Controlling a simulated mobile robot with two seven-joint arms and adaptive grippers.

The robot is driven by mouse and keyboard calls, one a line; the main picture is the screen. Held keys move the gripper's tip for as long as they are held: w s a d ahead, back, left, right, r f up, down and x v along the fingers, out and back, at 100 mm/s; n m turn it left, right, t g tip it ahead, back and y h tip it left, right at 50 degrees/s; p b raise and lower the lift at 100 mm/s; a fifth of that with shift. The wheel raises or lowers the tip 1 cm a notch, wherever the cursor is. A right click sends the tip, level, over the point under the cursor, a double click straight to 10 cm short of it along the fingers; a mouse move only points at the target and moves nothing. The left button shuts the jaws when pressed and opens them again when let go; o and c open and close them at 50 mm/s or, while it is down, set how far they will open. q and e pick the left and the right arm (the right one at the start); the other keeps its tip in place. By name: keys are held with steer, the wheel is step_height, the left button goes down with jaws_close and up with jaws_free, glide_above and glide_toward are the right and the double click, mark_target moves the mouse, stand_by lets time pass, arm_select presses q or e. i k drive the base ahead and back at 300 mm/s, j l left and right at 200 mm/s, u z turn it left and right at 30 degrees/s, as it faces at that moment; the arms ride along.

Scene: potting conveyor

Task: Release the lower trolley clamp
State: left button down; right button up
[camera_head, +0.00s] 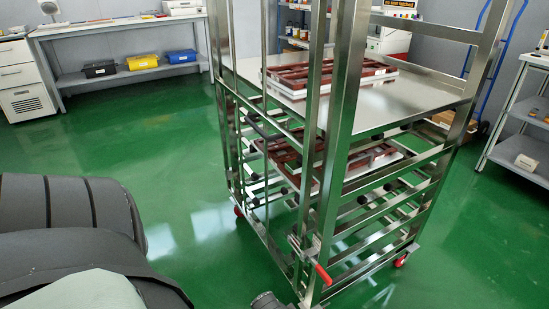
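The lower trolley clamp (305,247) is a small metal fitting low on the near corner post of the steel rack trolley (339,130). Its red handle (322,274) slants down to the right from the post. Large dark grey links of my arm fill the lower left, apart from the trolley. A small dark grey rounded piece shows at the bottom edge just left of the clamp; I cannot tell what it is. No gripper fingers show in this view.
The trolley carries brown-red frames on its top shelf (435,88) and on a lower level. A bench (110,28) with black, yellow and blue bins stands behind at left. Another bench stands at right, near a blue hand truck (497,70). Green floor (190,190) is clear left of the trolley.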

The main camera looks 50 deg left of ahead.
mark_target(328, 280)
steer(key=u, duration=1.1)
